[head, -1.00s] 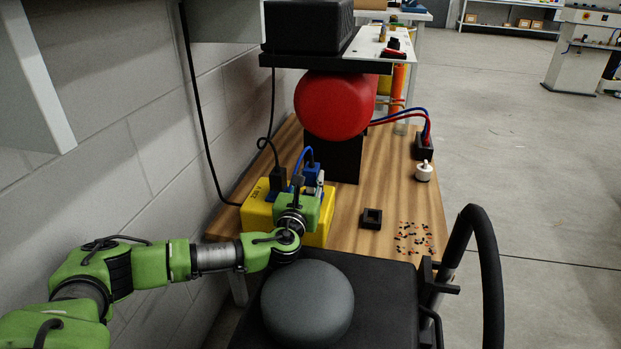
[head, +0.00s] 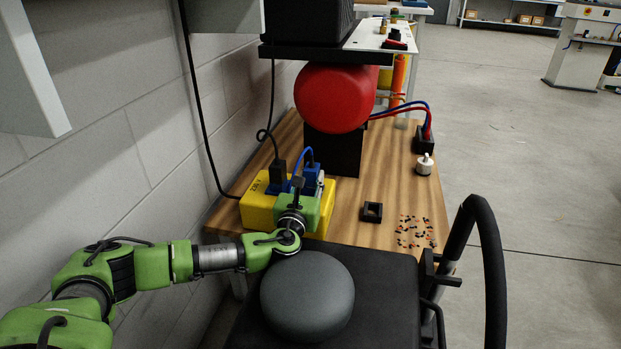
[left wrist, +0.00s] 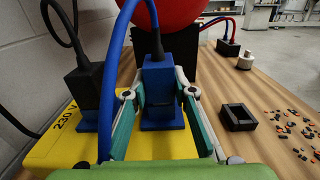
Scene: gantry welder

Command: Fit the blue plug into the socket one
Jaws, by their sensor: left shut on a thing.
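The blue plug (left wrist: 157,75) is upright between the fingers of my left gripper (left wrist: 160,92) in the left wrist view, with its blue cord rising from the top. It also shows in the head view (head: 311,171), partly behind the gripper. My left gripper is shut on it, above the right part of the yellow 230 V box (head: 258,208). A blue socket base (left wrist: 162,120) lies directly below the plug; whether the plug is fully seated in it I cannot tell. A black plug (head: 278,172) stands in another blue socket to the left. My right gripper is not in view.
A red rounded body (head: 335,98) on a black stand is behind the box. A small black square frame (head: 372,212), scattered small pieces (head: 415,232) and a white knobbed piece (head: 424,165) lie on the wooden table (head: 390,188). A grey wall borders the left.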

